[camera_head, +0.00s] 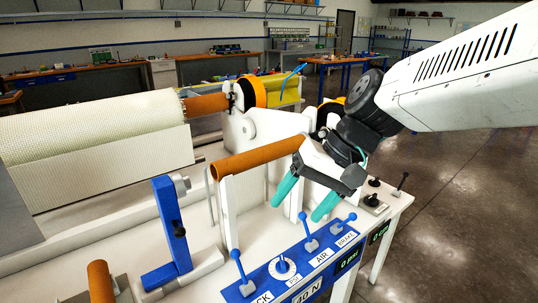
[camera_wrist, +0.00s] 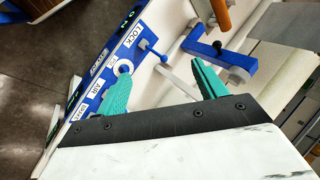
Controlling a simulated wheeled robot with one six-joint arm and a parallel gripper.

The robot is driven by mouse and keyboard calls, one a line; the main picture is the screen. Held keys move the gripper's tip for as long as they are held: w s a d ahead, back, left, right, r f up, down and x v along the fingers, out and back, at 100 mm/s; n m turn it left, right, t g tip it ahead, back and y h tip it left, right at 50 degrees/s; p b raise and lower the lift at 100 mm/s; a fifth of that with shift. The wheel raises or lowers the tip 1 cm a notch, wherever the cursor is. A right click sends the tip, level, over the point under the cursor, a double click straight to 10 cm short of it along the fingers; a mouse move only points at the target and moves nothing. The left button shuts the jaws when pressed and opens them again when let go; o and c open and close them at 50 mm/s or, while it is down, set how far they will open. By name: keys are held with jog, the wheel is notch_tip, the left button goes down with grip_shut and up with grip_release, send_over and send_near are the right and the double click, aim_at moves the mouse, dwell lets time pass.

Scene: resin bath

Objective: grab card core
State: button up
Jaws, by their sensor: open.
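Three brown card tubes show in the head view, and I cannot tell which one the task means. One card core (camera_head: 258,158) lies across white upright supports in the middle. Another brown tube (camera_head: 205,104) sticks out of the end of the large pale roll. My gripper (camera_head: 297,211) has teal fingers, open and empty, above the blue panel and to the right of the middle core, apart from it. In the wrist view my gripper (camera_wrist: 160,70) is empty too, and part of a brown tube (camera_wrist: 223,14) shows beyond it.
The blue control panel (camera_head: 262,291) with several levers runs along the front edge. A blue upright bracket (camera_head: 171,225) stands left of the middle core. The pale roll (camera_head: 90,122) lies at the left. Open floor (camera_head: 470,200) is on the right.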

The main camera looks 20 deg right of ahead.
jog(key=w+m+t+y, duration=0.3)
jog(key=w+m, duration=0.1)
jog(key=w, duration=0.7)
jog(key=m+t, duration=0.5)
send_near(274, 152)
jog(key=x, duration=0.5)
jog(key=shift+w+a+r, duration=0.1)
jog(key=shift+w+r, duration=0.05)
jog(key=shift+w, duration=0.1)
jog(key=x, duration=0.6)
jog(key=shift+a+f, duration=0.2)
jog(key=shift+f, duration=0.15)
jog(key=shift+w+a+f, duration=0.2)
jog(key=shift+w+a, duration=0.1)
jog(key=shift+a, duration=0.05)
jog(key=c, duration=1.1)
